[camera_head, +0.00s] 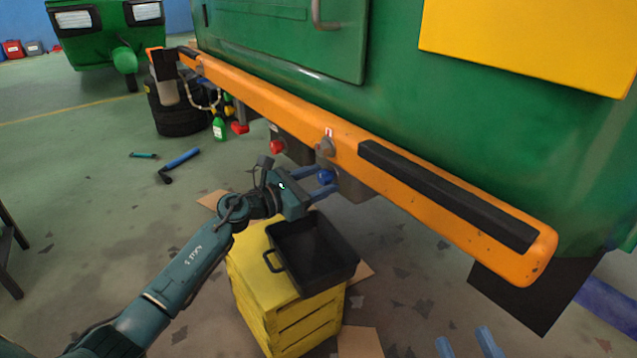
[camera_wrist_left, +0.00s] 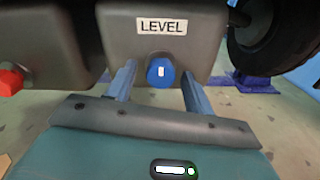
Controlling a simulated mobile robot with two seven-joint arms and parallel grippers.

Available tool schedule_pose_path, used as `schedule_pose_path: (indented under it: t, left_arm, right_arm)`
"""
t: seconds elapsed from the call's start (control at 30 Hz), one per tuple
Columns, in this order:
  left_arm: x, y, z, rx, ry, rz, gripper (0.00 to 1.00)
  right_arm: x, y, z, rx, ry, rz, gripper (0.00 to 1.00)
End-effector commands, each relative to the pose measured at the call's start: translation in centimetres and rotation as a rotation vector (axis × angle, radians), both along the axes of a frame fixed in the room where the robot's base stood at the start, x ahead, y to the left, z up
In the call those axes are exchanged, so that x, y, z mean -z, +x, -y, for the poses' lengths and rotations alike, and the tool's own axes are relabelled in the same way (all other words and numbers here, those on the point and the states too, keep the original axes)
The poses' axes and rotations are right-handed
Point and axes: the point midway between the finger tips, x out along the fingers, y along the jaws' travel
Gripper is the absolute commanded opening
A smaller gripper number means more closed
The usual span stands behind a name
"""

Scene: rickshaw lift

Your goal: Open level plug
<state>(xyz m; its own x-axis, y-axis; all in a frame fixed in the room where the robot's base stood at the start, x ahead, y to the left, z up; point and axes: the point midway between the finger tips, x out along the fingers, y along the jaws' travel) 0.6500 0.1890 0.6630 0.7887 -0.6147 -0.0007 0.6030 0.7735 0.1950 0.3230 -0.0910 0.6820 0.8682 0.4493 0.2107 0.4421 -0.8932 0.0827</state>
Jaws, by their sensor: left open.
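The blue level plug (camera_wrist_left: 161,72) sits on the front face of a dark grey box under a white LEVEL label (camera_wrist_left: 168,26) in the left wrist view. The plug also shows in the head view (camera_head: 325,176) below the orange bumper. My left gripper (camera_head: 322,180) is open, with one finger on each side of the plug and gaps between them. Its fingers also show in the left wrist view (camera_wrist_left: 160,84). Two blue fingertips of my right gripper (camera_head: 465,343) show apart at the bottom edge of the head view; the rest is out of frame.
A red plug (camera_head: 277,147) is on a neighbouring box to the left. The orange bumper (camera_head: 270,103) of the green vehicle hangs above my left gripper. A black tray (camera_head: 312,258) sits on a yellow crate (camera_head: 252,270) below. Tools lie on the floor at left.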

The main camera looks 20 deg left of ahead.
Motion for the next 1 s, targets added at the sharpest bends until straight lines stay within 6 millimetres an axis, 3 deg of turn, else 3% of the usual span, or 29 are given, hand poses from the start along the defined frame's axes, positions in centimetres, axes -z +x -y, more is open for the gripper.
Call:
schedule_pose_path:
  t: [0.3,0.83,1.0]
  left_arm:
    - [-0.03,0.21,0.20,0.000,-0.001,-0.001,0.52]
    - [-0.01,0.18,0.17,0.000,-0.001,-0.001,0.09]
    - [-0.03,0.18,0.16,0.000,-0.006,-0.004,0.07]
  right_arm:
    - [-0.08,-0.01,-0.04,-0.002,0.004,0.000,0.36]
    - [-0.07,0.00,-0.07,-0.004,0.001,0.001,0.36]
    - [-0.13,0.01,-0.08,-0.004,0.000,0.001,0.36]
